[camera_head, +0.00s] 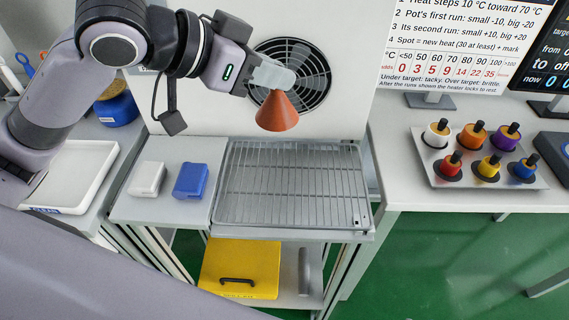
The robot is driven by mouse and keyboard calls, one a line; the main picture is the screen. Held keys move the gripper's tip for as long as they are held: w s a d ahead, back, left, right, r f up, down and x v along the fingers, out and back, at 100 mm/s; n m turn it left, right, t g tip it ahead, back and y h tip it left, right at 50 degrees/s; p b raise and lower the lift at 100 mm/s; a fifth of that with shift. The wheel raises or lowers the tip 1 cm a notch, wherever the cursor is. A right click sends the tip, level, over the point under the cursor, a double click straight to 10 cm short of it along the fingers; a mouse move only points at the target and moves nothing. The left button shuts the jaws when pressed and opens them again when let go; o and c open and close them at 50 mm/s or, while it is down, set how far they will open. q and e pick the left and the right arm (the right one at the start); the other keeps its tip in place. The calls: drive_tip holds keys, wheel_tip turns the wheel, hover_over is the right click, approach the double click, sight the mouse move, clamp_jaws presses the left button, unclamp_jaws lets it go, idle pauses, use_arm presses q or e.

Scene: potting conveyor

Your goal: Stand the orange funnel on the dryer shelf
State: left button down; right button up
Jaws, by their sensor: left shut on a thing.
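The orange funnel (277,112) hangs in the air, wide end down, in front of the round dark fan grille. My left gripper (284,80) is shut on the narrow top of the funnel, and its fingers hide that top. The dryer shelf (290,185) is a metal wire rack below and in front of the funnel. A gap shows between the funnel's rim and the rack, and the rack looks bare. My right gripper is not in view.
A white block (147,179) and a blue block (191,181) sit left of the rack. A tray (530,173) of several coloured pots stands on the right table. A white tray (68,205) lies at left.

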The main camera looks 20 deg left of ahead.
use_arm(q)
drive_tip(key=shift+f+b, duration=1.6)
drive_tip(key=shift+f, duration=7.65)
drive_tip(key=shift+r, duration=0.1)
drive_tip(key=c, duration=1.1)
unclamp_jaws()
drive_tip(key=shift+o, duration=0.2)
